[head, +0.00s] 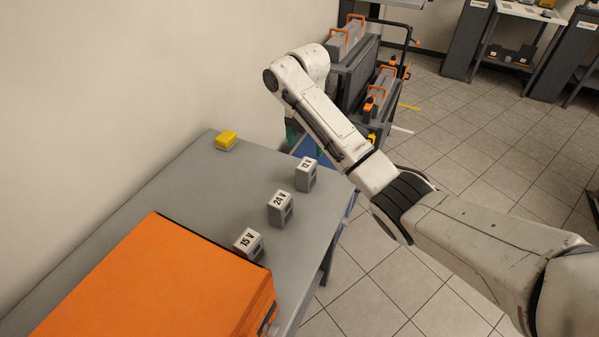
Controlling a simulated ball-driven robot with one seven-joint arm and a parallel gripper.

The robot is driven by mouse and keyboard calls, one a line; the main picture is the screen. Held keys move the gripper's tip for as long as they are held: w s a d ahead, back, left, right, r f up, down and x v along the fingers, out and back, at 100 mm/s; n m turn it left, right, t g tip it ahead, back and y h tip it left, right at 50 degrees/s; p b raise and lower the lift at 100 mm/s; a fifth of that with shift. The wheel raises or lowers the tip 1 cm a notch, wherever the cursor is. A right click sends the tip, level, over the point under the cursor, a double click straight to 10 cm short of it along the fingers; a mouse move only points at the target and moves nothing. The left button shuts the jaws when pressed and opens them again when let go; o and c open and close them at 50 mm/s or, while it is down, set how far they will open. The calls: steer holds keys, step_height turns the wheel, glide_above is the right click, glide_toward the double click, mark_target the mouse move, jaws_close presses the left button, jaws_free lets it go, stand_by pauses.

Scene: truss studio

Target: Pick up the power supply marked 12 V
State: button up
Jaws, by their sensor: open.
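The power supply marked 12 V (306,174) is a small grey block with a white label on its top. It stands on the grey table near the right edge, beyond the other two marked blocks and just left of my arm. The block marked 24 V (280,209) stands nearer, and the block marked 15 V (248,244) is nearest, beside the orange case. My arm reaches from the lower right to beyond the table's far end.
The grey table (190,191) has free room left of the blocks. A large orange case (150,285) fills its near end. A yellow block (226,140) lies at the far left corner. A cart (355,80) with orange-handled cases stands behind my arm. The wall is close on the left.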

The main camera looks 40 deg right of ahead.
mark_target(307, 164)
step_height(307, 164, down, 4)
steer(key=shift+f+b, duration=0.2)
steer(key=shift+b, duration=0.5)
steer(key=shift+s+d+f+p, duration=0.1)
steer(key=shift+f+p, duration=0.05)
steer(key=shift+f, duration=1.35)
steer(key=shift+s+f+p, duration=0.1)
steer(key=shift+f+p, duration=0.05)
steer(key=shift+f, duration=1.35)
steer(key=shift+c, duration=0.3)
steer(key=c, duration=1.2)
